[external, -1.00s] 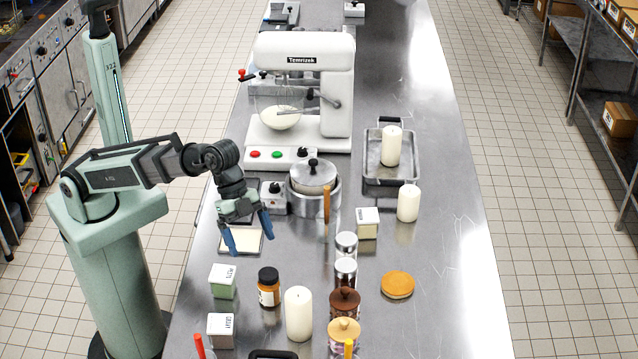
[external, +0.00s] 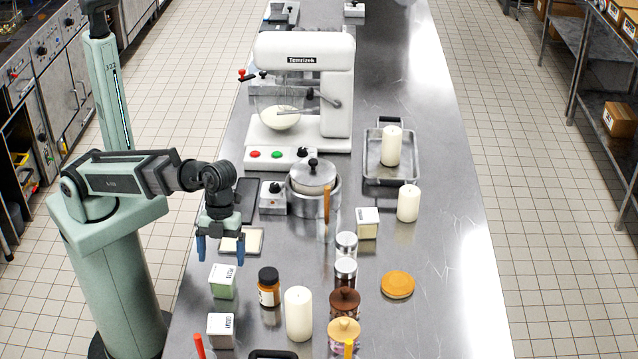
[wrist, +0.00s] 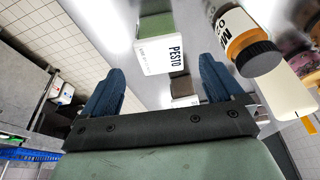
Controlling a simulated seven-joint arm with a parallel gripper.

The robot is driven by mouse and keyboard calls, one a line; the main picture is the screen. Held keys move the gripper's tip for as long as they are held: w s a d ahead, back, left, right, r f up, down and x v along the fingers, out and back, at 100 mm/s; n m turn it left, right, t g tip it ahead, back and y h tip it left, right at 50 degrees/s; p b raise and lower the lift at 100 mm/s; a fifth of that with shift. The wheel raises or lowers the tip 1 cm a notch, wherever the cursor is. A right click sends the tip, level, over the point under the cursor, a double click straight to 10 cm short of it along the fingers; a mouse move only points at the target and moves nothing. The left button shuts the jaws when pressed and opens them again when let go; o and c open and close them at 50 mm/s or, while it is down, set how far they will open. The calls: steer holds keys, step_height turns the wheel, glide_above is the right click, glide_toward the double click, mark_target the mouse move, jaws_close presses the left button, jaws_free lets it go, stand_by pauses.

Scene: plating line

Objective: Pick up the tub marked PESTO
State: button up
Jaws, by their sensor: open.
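The PESTO tub (external: 223,281) is a small green square tub with a white lid and white label, upright on the steel counter near its left edge. In the wrist view the PESTO tub (wrist: 157,50) shows ahead between my fingers, its label readable. My gripper (external: 219,258) is open and empty, its blue fingers pointing down just above and behind the tub, apart from it. In the wrist view my gripper (wrist: 160,88) has its two blue fingers spread wide with nothing between the tips.
An amber jar with a black lid (external: 269,287) stands right of the tub. A similar grey-white tub (external: 221,330) stands in front of it. A white candle (external: 299,313) is further right. A pale square board (external: 243,241) lies behind the tub. The counter's left edge is close.

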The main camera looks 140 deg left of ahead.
mark_target(218, 275)
steer(key=shift+x, duration=2)
steer(key=shift+f, duration=0.1)
steer(key=shift+x, duration=2.4)
steer(key=shift+a, duration=0.15)
steer(key=shift+c, duration=0.4)
steer(key=c, duration=1.1)
